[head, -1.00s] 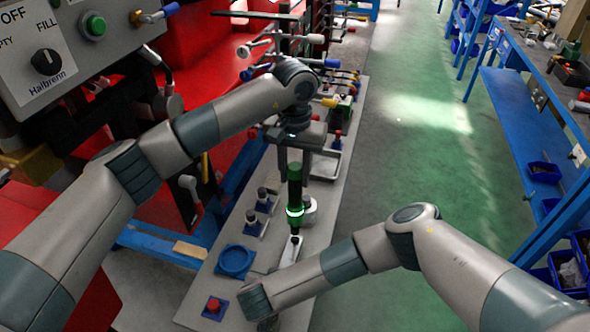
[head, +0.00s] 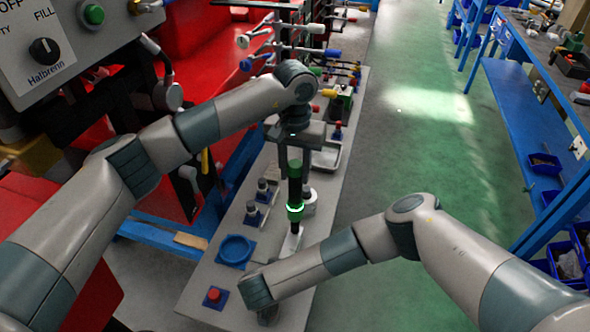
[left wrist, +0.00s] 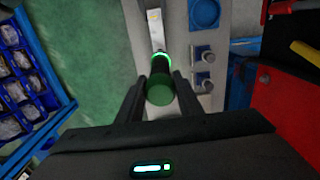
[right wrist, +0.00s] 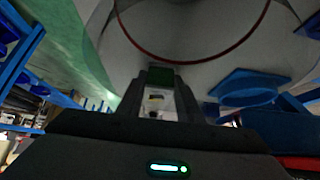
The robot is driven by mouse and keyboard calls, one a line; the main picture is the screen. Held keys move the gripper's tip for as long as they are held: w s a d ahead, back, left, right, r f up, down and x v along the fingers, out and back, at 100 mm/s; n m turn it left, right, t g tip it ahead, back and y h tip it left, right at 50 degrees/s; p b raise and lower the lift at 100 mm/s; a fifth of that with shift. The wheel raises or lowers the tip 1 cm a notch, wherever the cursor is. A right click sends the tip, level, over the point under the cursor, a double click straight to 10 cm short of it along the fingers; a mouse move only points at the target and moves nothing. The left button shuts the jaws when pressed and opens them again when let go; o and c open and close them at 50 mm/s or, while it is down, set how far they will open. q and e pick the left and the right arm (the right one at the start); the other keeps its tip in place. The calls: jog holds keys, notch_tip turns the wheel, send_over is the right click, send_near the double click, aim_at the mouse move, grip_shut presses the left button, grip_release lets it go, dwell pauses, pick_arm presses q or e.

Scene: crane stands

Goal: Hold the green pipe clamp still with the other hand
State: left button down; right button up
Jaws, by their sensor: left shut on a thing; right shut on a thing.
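My left gripper (left wrist: 158,85) is shut on an upright black-and-green cylindrical tool (head: 294,180). The tool has a green cap (left wrist: 160,93) and a glowing green ring, and its lower end is over a pale narrow piece (head: 291,240) on the bench. My right gripper (right wrist: 160,95) is low at the near end of the bench, its fingers mostly hidden in the head view. In the right wrist view it is shut on a small green block (right wrist: 160,75), which appears to be the green pipe clamp. The clamp cannot be made out in the head view.
A blue round dish (head: 236,250), a red button on a blue base (head: 215,297) and small fittings on blue plates (head: 254,214) stand on the grey bench (head: 200,285). A rack of coloured-handled rods (head: 290,45) is behind. The green floor to the right is clear.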

aim_at(295, 164)
pick_arm(q)
jog(key=shift+r, duration=0.1)
jog(key=shift+n, duration=0.8)
jog(key=shift+f, duration=1.1)
dwell(3.6)
jog(key=shift+r, duration=0.15)
jog(key=shift+r, duration=2.5)
pick_arm(e)
jog(key=o, duration=1.3)
jog(key=shift+o, duration=0.2)
